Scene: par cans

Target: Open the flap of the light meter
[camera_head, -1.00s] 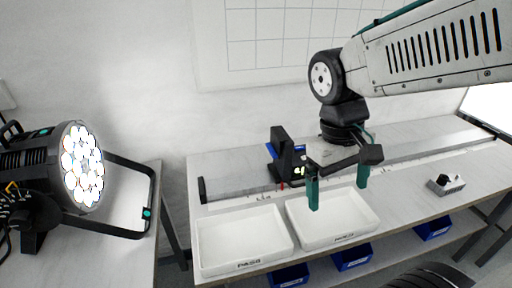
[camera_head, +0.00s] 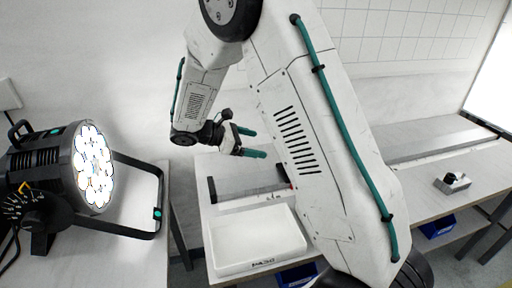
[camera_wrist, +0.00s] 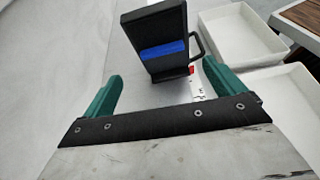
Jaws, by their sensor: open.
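The light meter (camera_wrist: 152,25) is a black upright box with a blue band and a loop-like handle on its right side, seen in the wrist view. In the head view my arm hides most of it; a small dark part (camera_head: 284,174) shows beside the arm. I cannot tell which part is the flap or how it stands. My gripper (camera_head: 258,143) has teal fingers, open and empty, to the left of the meter and pointing right. In the wrist view the meter stands ahead, between and beyond the fingertips (camera_wrist: 162,72), with no visible contact.
A white tray (camera_head: 224,262) sits at the bench front; a second tray (camera_wrist: 292,95) shows in the wrist view. A par can lamp (camera_head: 62,165) glows on the left table. A small grey-black device (camera_head: 453,183) lies on the bench at right. Blue bins (camera_head: 440,226) hang below.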

